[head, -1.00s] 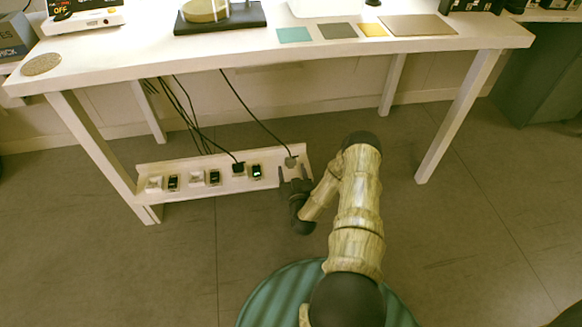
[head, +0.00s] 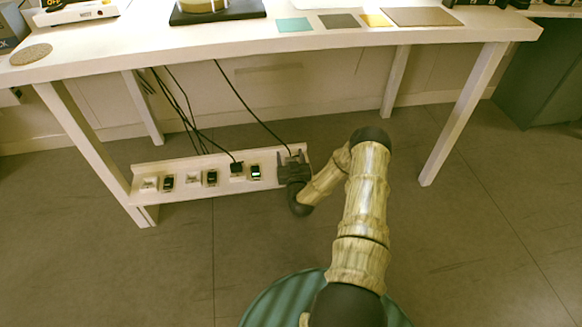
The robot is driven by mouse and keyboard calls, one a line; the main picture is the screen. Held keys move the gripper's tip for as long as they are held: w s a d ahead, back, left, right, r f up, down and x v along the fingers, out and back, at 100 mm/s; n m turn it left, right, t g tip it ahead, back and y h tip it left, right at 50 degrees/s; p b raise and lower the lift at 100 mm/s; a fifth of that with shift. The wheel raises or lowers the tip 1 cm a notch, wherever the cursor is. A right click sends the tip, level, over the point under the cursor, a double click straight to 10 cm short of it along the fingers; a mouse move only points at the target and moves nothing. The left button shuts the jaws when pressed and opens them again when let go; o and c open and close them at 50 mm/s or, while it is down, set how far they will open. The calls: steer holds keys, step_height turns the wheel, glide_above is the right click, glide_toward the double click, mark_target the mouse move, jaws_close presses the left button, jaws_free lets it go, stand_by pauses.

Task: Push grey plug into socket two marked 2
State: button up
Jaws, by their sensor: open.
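The grey plug (head: 291,158) sits at the right end of the white socket strip (head: 222,188), with a dark cable rising from it. My gripper (head: 292,162) is open at the plug, its fingers at either side, and hides most of it. I cannot tell whether the fingers touch it. Left along the strip are a black plug (head: 236,168) in a socket, a middle white socket (head: 193,180) and a left white socket (head: 149,183), both without plugs. Dark switches stand beside them. The number marks are too small to read.
The strip is mounted low below the white table (head: 300,43), near its left front leg (head: 90,150). Several dark cables (head: 185,110) hang behind it. The right table leg (head: 462,115) is well clear of my arm. The floor in front of the strip is free.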

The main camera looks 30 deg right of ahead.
steer(key=shift+w+d, duration=0.1)
steer(key=shift+w, duration=0.15)
stand_by(0.3)
steer(key=c, duration=1.1)
steer(key=shift+c, duration=0.2)
steer(key=shift+r, duration=0.15)
step_height(320, 180, up, 10)
steer(key=p, duration=0.6)
